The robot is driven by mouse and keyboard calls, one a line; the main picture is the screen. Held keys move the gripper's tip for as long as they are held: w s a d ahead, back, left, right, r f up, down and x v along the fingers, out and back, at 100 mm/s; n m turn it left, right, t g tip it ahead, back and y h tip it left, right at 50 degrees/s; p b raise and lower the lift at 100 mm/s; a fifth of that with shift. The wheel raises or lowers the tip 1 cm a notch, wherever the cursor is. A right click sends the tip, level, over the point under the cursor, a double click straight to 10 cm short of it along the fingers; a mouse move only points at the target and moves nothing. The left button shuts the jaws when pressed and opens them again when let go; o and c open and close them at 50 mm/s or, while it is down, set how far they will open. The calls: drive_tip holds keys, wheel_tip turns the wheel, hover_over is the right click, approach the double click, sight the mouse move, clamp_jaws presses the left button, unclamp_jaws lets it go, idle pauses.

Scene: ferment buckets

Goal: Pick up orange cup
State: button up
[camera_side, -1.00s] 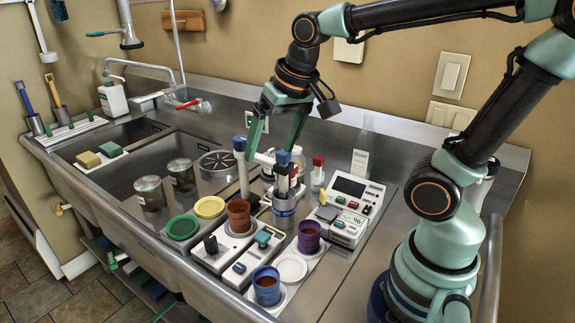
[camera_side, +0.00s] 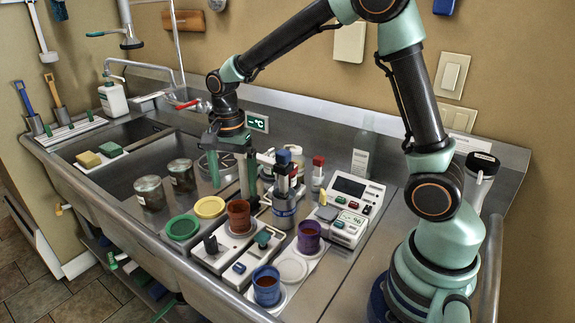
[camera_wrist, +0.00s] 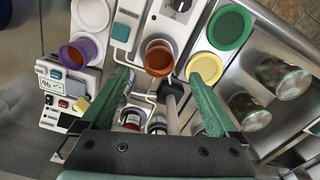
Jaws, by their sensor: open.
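The orange cup (camera_side: 239,216), a rusty orange-brown cup with dark contents, stands upright on a white device in the middle of the counter. In the wrist view the orange cup (camera_wrist: 159,58) shows just beyond and between my fingertips. My gripper (camera_side: 232,190) is open and points down, with its green fingers just above and behind the cup. In the wrist view my gripper (camera_wrist: 163,72) has nothing between its fingers at the cup, though a grey post shows in the gap. I cannot tell the exact height gap.
A purple cup (camera_side: 309,236) and a blue cup (camera_side: 266,287) stand to the right and front. A blue-topped canister (camera_side: 284,205) stands close right of my gripper. Green (camera_side: 183,227) and yellow (camera_side: 209,207) lids lie at left. Jars (camera_side: 150,192) and a sink lie farther left.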

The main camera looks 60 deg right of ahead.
sight(239, 209)
drive_tip(key=f, duration=0.8)
drive_tip(key=shift+d+f, duration=0.2)
drive_tip(key=shift+d, duration=0.05)
drive_tip(key=shift+c, duration=0.3)
drive_tip(key=c, duration=1.4)
drive_tip(key=shift+r, duration=0.1)
